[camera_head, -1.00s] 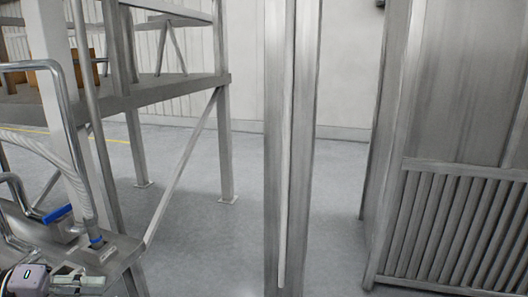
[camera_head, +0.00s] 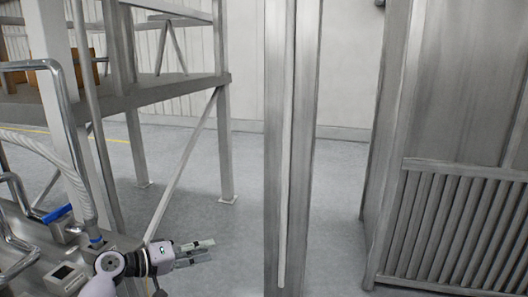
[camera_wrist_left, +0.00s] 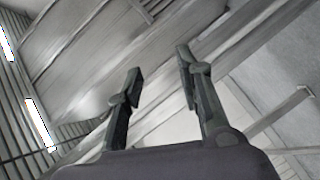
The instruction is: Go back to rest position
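My left gripper (camera_head: 198,250) is at the lower left of the head view, its fingers pointing right, beside the metal machine table. In the left wrist view its two fingers (camera_wrist_left: 158,82) stand apart with nothing between them, so it is open and empty. My left arm comes in from the bottom left edge. My right gripper is in neither view.
The machine table (camera_head: 30,262) with pipes and a blue valve handle (camera_head: 57,213) is at the left. A metal frame platform (camera_head: 165,90) stands behind it. A tall steel post (camera_head: 290,150) is in the middle, and a large metal cabinet (camera_head: 455,90) is at the right. Grey floor (camera_head: 200,235) between them is clear.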

